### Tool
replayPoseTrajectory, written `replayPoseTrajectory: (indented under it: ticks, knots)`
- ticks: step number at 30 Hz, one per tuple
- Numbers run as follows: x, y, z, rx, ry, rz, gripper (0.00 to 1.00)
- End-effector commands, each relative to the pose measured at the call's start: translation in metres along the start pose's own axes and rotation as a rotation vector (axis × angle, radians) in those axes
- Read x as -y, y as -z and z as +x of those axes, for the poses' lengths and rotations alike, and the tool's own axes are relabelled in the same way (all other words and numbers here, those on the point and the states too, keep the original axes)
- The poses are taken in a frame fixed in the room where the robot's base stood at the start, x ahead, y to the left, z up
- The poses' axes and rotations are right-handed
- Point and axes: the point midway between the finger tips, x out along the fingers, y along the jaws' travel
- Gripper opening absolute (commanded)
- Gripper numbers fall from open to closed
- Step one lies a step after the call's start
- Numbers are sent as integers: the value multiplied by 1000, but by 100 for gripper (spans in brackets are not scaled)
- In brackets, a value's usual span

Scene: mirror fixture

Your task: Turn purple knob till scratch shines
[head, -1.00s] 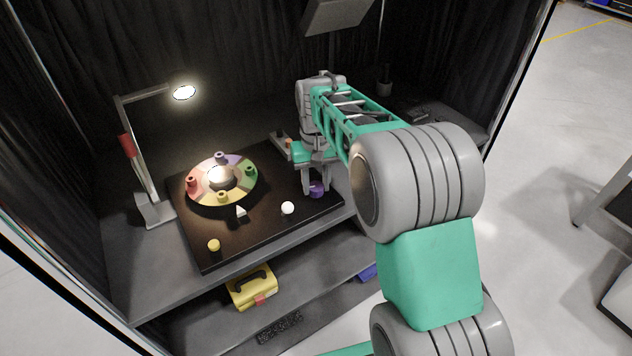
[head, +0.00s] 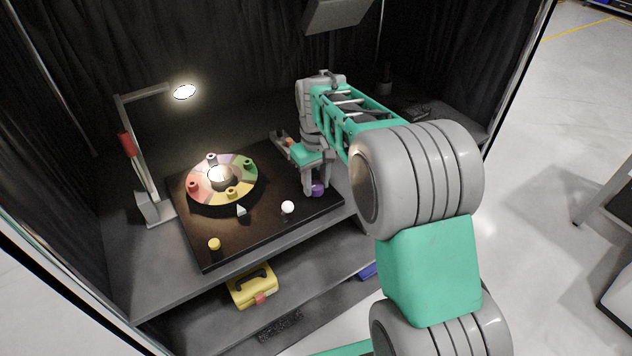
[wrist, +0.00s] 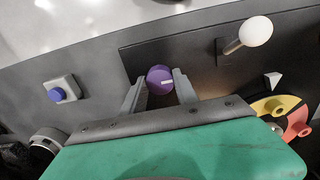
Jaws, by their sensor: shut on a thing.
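The purple knob (head: 318,190) sits at the right part of the black board (head: 205,258). In the wrist view the purple knob (wrist: 160,76) has a white line pointing right. My gripper (wrist: 161,88) is shut on it, one finger on each side; it also shows in the head view (head: 317,184). A coloured wheel (head: 205,200) with several pegs surrounds a shiny dome (head: 221,176) on the board. Lamp light falls on the dome. I cannot make out a scratch on it.
A lit lamp (head: 184,92) stands at the left. A white ball on a stem (head: 287,207), a white wedge (head: 241,210) and a yellow knob (head: 214,243) are on the board. A blue button (wrist: 56,95) is left of the knob in the wrist view.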

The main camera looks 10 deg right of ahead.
Motion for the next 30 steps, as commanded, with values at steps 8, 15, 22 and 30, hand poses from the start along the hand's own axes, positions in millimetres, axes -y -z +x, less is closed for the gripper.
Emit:
replayPoseTrajectory:
  ticks: [8,15,22,30]
  knots:
    - [0,0,0,-1,0,1,53]
    - [0,0,0,0,0,1,57]
    - [0,1,-22,-4,-1,1,57]
    - [0,0,-72,-2,-1,1,57]
